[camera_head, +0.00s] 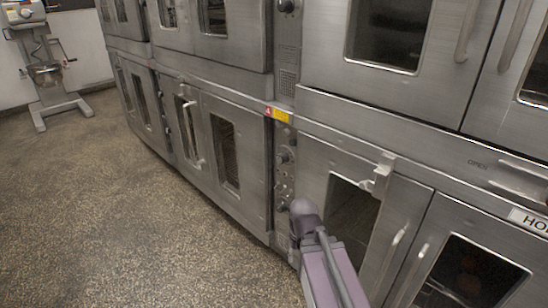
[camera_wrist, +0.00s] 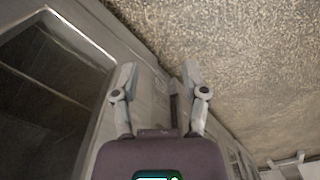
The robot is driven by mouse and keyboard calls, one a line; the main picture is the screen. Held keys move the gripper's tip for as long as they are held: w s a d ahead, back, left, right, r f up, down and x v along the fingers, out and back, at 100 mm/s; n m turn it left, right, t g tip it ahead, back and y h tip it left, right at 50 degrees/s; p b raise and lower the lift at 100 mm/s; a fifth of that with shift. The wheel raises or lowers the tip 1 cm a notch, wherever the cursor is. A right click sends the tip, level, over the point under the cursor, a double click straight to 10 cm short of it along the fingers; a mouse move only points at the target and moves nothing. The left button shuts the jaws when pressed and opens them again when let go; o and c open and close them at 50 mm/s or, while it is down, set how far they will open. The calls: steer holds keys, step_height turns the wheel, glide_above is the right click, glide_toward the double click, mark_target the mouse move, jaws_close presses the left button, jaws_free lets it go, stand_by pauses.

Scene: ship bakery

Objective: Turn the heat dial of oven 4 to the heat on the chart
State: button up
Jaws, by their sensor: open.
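A narrow control panel with several round knobs (camera_head: 284,156) runs down between the lower ovens in the head view. No chart with a heat reading shows. My gripper (camera_wrist: 158,72) is open in the wrist view, with its two grey fingers apart and nothing visibly held. It is close to the oven fronts, with a metal surface and a dark strip showing between the fingers. In the head view my purple arm reaches the panel's lower end and hides part of it; the fingers are not clear there.
Steel ovens with glass doors (camera_head: 226,150) stand in two tiers. A door handle (camera_head: 398,250) and a bracket (camera_head: 382,172) stick out right of the panel. A yellow and red label (camera_head: 278,114) sits above the knobs. A mixer (camera_head: 45,75) stands far left. The speckled floor (camera_head: 120,220) is clear.

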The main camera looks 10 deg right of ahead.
steer(key=shift+w, duration=0.1)
steer(key=o, duration=0.4)
steer(key=shift+o, duration=0.2)
steer(key=shift+w+f+n+h, duration=0.1)
steer(key=shift+w+n+h, duration=0.4)
steer(key=shift+w+n, duration=0.1)
steer(key=n+t+h+b, duration=0.3)
steer(key=n+t+h, duration=0.9)
steer(key=n, duration=1.1)
glide_toward(279, 160)
steer(key=a, duration=0.1)
steer(key=s+a, duration=0.1)
steer(key=a+g+h, duration=0.1)
steer(key=shift+s+f, duration=0.15)
steer(key=shift+s, duration=0.1)
steer(key=shift+d, duration=0.1)
steer(key=x, duration=1.3)
steer(key=shift+w+d, duration=0.25)
